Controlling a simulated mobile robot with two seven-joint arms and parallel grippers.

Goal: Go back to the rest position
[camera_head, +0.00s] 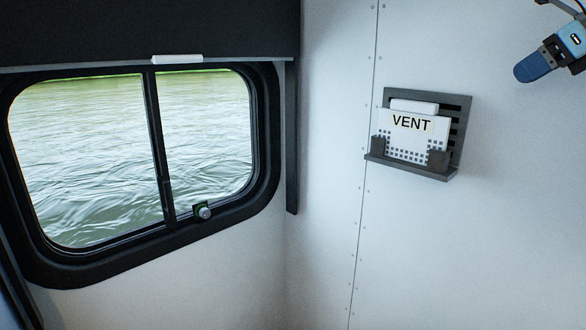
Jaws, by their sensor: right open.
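My right gripper (535,66) is at the upper right corner, a blue-tipped finger pointing down and left. It is open and nothing shows in it. It is apart from the vent (464,125), to the upper right of it. The vent is a dark slatted unit on the white wall. A white piece labelled "VENT" (412,123) stands in the dark holder (412,169) in front of the slats. My left gripper is not in view.
A black-framed sliding window (262,150) with water outside fills the left side, with a small latch (203,211) at its lower edge. A dark blind (150,30) with a white handle (177,59) hangs above. The white wall (500,250) below the vent is clear.

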